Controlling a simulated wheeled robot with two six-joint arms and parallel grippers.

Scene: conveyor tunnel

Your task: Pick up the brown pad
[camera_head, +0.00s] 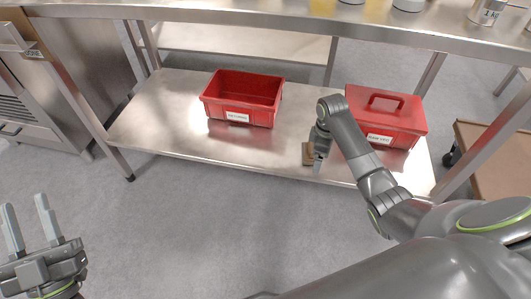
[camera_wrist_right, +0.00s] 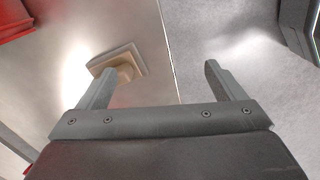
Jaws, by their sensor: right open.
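The brown pad (camera_head: 308,154) lies on the lower steel shelf near its front edge, partly hidden by my right gripper in the head view. In the right wrist view the pad (camera_wrist_right: 118,61) is a tan square with a rounded raised part, just beyond the left fingertip. My right gripper (camera_wrist_right: 155,77) is open and empty, its fingers spread apart. In the head view the right gripper (camera_head: 317,160) points down beside the pad. Whether a finger touches the pad I cannot tell. My left gripper (camera_head: 26,215) is open and empty at the lower left, over the floor.
An open red bin (camera_head: 243,111) with a label stands on the shelf (camera_head: 170,115) left of the pad. A closed red box (camera_head: 386,113) with a handle stands to the right, behind my right arm. The upper steel counter (camera_head: 230,14) runs above the shelf.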

